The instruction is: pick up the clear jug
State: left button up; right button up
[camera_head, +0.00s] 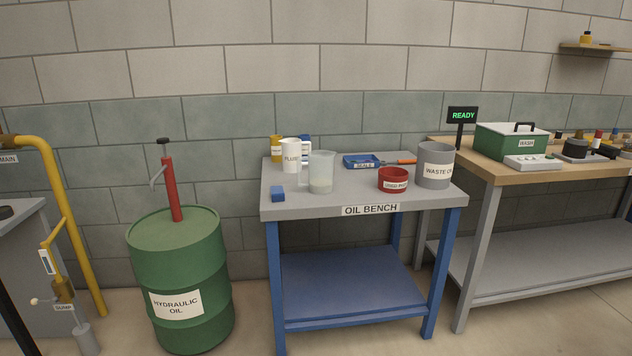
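The clear jug (321,172) stands upright on the grey top of the oil bench (350,200), left of the middle. It is see-through with a pale layer low inside, and a handle shows on its left side. A white jug labelled "FLUSH" (291,155) stands just behind it to the left, close to its handle. Neither of my grippers shows in the head view.
A blue block (278,194), red tin (393,180), waste oil can (435,167) and blue tray (361,161) share the bench top. A green hydraulic oil drum (180,270) with a red pump stands left. A wooden bench (560,171) stands right. The bench's front middle is clear.

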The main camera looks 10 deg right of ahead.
aim_at(321, 163)
jog(key=u, duration=0.7)
jog(key=i, duration=0.95)
jog(key=u, duration=0.4)
jog(key=i, duration=1.05)
jog(key=z, duration=0.5)
